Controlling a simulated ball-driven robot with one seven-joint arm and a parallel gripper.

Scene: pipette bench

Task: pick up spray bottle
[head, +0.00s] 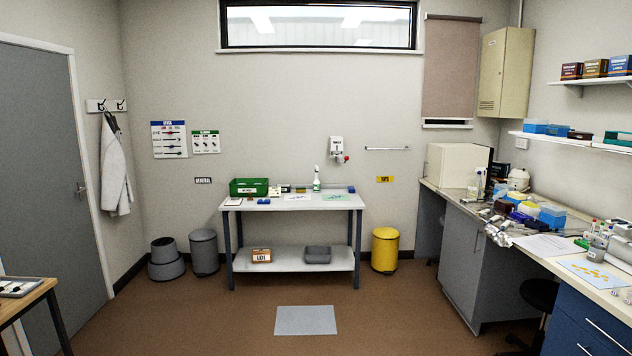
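A small spray bottle (317,182), white with green on its label, stands upright on the white-topped table (290,204) against the far wall. It is near the middle of the tabletop, to the right of a green crate (249,187). It is far off and small in the head view. My gripper is not in view.
A grey mat (305,320) lies on the open brown floor before the table. A yellow bin (385,250) stands right of the table, a grey bin (204,252) left. A cluttered bench (545,245) and dark stool (540,293) line the right; a wooden table (22,300) is at left.

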